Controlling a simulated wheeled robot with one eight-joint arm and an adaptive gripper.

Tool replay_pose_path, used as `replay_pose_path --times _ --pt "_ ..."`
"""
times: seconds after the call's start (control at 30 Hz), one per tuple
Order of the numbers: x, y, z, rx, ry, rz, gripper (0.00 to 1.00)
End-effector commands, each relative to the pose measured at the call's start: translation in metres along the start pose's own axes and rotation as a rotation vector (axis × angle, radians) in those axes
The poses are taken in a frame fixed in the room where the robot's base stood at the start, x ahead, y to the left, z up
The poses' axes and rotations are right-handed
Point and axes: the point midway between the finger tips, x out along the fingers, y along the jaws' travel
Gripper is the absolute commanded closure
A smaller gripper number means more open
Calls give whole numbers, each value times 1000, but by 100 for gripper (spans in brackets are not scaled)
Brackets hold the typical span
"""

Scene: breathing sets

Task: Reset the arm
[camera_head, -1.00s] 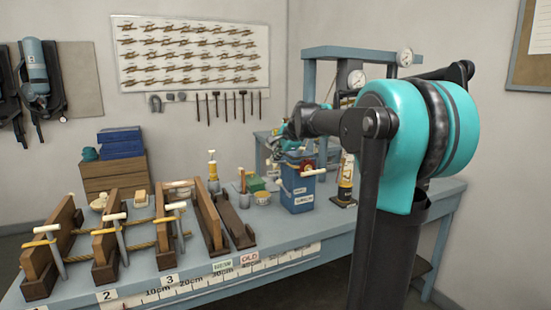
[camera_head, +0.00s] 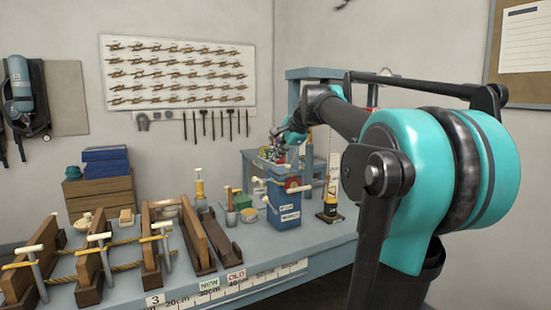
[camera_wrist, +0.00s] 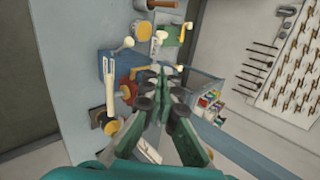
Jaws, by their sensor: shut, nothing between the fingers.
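My gripper (camera_head: 288,138) shows small in the head view at the end of my teal and black arm, above the far part of the bench. In the wrist view my gripper (camera_wrist: 158,76) has its green fingers together, with nothing seen between them. The fingers are over or in front of the blue box (camera_wrist: 112,68), with a red round part beside them. In the head view the blue box (camera_head: 286,212) stands on the bench below my gripper. I cannot tell the exact gap between them.
The blue-grey bench (camera_head: 240,258) holds wooden frames (camera_head: 155,260) with rope and T-handles at the left. A yellow-topped cylinder (camera_head: 200,188) and a gauge stand (camera_head: 330,200) stand near the blue box. A shelf unit (camera_wrist: 207,95) with small coloured items shows in the wrist view.

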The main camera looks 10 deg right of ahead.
Motion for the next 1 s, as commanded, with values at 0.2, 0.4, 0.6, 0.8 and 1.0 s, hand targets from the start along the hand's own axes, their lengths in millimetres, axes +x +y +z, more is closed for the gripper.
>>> replay_pose_path --times 0.2,0.4,0.6,0.8,1.0 --pt "0 0 0 0 0 0 100" --pt "18 34 2 -100 5 34 100" --pt "63 149 9 -421 8 144 100" --pt "92 286 18 -769 -11 271 100" --pt "98 417 27 -1079 -53 393 100"
